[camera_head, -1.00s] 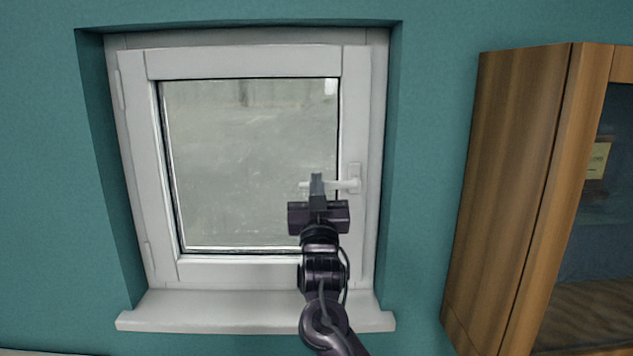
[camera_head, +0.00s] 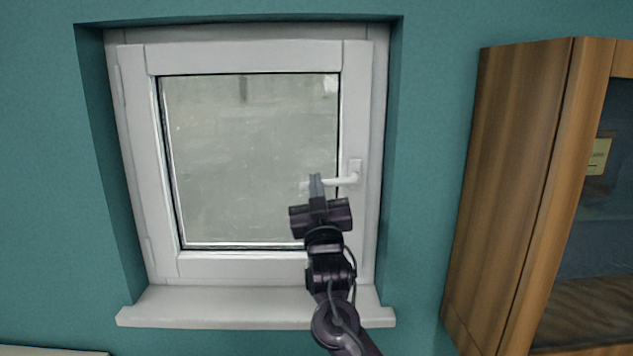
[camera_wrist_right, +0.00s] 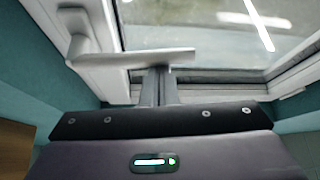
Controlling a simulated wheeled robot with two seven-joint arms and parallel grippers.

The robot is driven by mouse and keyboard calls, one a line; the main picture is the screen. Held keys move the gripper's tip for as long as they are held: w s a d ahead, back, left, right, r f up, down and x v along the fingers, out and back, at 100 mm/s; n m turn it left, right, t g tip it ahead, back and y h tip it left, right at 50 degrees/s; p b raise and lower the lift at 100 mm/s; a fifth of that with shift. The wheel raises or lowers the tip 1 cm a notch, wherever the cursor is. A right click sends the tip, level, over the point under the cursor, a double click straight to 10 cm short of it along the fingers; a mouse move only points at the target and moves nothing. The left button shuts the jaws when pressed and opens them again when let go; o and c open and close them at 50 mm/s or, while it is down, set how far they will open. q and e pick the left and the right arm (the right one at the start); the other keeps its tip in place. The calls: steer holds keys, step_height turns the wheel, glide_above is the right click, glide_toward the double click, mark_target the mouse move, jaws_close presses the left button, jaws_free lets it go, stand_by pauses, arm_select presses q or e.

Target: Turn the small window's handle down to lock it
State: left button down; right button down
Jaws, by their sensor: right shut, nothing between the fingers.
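The small white window (camera_head: 158,170) is set in a recess in the wall, its sash flush with its frame. Its white handle (camera_head: 343,181) is on the right side of the sash. The lever points left, near horizontal, with its free end slightly lower than its pivot. My right gripper (camera_head: 316,181) is shut and empty, and its fingers cover part of the lever. In the right wrist view the handle (camera_wrist_right: 125,59) crosses right at the tips of my right gripper's fingers (camera_wrist_right: 157,72); I cannot tell whether they touch. My left gripper is out of view.
A white sill (camera_head: 220,308) juts out below the window. A wooden cabinet (camera_head: 510,180) with a glass front stands to the right. The teal wall (camera_head: 430,130) between window and cabinet is bare. The recess sides surround the window frame.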

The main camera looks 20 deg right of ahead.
steer(key=s+d+f+n+g+y+p, duration=0.1)
steer(key=d+f+n+g+y, duration=0.2)
steer(key=n, duration=0.7)
steer(key=s+d+f+n+g+y+p, duration=0.1)
steer(key=d+f+n+g+y, duration=0.2)
steer(key=n, duration=0.8)
steer(key=shift+d+f+y, duration=0.7)
steer(key=shift+f+y, duration=0.35)
steer(key=shift+y, duration=0.25)
